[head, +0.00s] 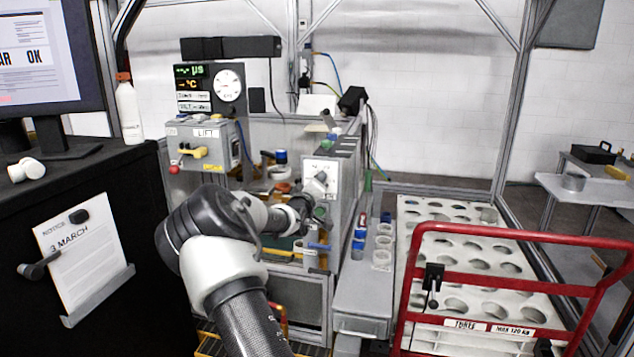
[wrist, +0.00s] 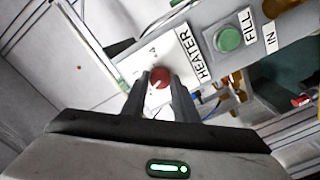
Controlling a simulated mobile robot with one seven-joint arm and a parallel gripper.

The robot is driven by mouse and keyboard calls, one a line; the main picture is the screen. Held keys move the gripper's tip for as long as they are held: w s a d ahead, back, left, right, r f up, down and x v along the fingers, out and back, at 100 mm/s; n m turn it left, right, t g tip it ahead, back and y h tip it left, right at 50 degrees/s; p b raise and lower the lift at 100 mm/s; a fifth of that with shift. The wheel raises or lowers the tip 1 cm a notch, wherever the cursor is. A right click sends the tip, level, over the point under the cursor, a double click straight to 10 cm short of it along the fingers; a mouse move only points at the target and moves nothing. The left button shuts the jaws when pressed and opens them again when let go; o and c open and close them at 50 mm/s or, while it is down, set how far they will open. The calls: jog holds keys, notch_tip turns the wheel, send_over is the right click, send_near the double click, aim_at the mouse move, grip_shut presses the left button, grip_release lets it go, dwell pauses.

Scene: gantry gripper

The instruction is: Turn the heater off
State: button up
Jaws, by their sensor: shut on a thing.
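The heater control is a small red knob (wrist: 160,77) on a white plate (wrist: 178,50) marked HEATER in the wrist view. My gripper (wrist: 159,88) is shut on this knob, one dark finger on each side of it. The fingers hide the knob's sides, and its exact setting cannot be told. In the head view my gripper (head: 316,188) is at the front of the white panel (head: 322,168) on the grey box, and the knob itself is hidden there.
A round green button (wrist: 229,38) marked FILL is close beside the heater plate. A LIFT box (head: 203,145) with a yellow handle stands to the left. A red rail (head: 520,281) and a tray with round holes (head: 455,207) are on the right.

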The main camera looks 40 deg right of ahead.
jog(key=shift+n+b, duration=2.55)
jog(key=shift+n, duration=4.65)
jog(key=o, duration=1.1)
jog(key=shift+c, duration=0.2)
jog(key=shift+a, duration=0.1)
jog(key=p+v, duration=0.2)
jog(key=v, duration=1.5)
jog(key=shift+s, duration=0.2)
